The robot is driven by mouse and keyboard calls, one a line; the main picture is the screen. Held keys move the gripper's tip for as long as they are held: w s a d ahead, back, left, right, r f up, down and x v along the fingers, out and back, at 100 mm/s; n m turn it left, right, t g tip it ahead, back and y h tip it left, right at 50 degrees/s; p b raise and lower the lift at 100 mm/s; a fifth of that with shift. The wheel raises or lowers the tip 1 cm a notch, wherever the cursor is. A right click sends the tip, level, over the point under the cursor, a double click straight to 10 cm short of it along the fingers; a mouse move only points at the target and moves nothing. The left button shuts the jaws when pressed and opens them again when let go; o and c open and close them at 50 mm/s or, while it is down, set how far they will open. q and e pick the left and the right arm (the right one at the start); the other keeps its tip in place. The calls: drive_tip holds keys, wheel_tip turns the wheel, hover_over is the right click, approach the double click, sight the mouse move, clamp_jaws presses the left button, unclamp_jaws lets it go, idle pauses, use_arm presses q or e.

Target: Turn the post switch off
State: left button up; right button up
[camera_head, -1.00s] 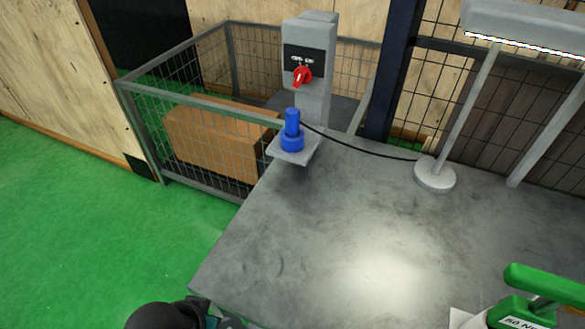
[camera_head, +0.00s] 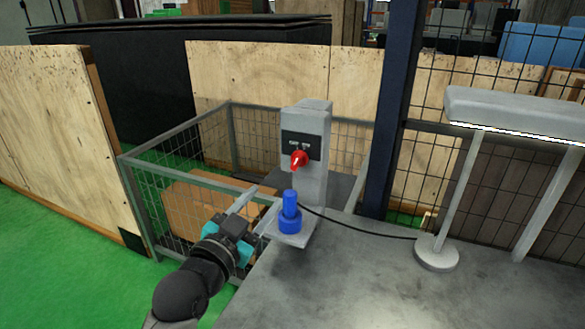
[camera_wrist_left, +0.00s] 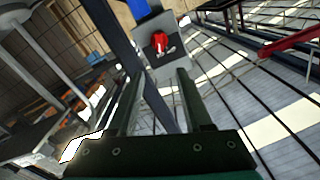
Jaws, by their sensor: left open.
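The post switch is a red rotary knob (camera_head: 299,160) on a black plate (camera_head: 315,144) with small pale markings, set in the front of a grey post (camera_head: 315,187). The knob looks slanted; I cannot read which marking it points to. My left gripper (camera_head: 267,198) is open and empty, lower left of the knob and apart from it, beside the post's small shelf. In the left wrist view, the red knob (camera_wrist_left: 160,42) shows ahead, beyond and between the two open fingers (camera_wrist_left: 158,76). My right gripper is not in view.
A blue cylindrical piece (camera_head: 290,215) stands on the post's shelf, close to my left gripper. A grey table (camera_head: 340,285) with a lamp base (camera_head: 436,253) lies to the right. A wire cage (camera_head: 150,215) holding a cardboard box (camera_head: 190,207) is behind. A black cable runs across the table.

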sight(296, 163)
use_arm(q)
drive_tip(key=b+x, duration=0.1)
drive_tip(key=x, duration=1.3)
drive_tip(key=shift+w+d+b, duration=0.15)
drive_tip(key=shift+w+b, duration=0.15)
drive_tip(key=shift+b, duration=0.1)
clamp_jaws()
drive_tip(key=shift+f, duration=0.1)
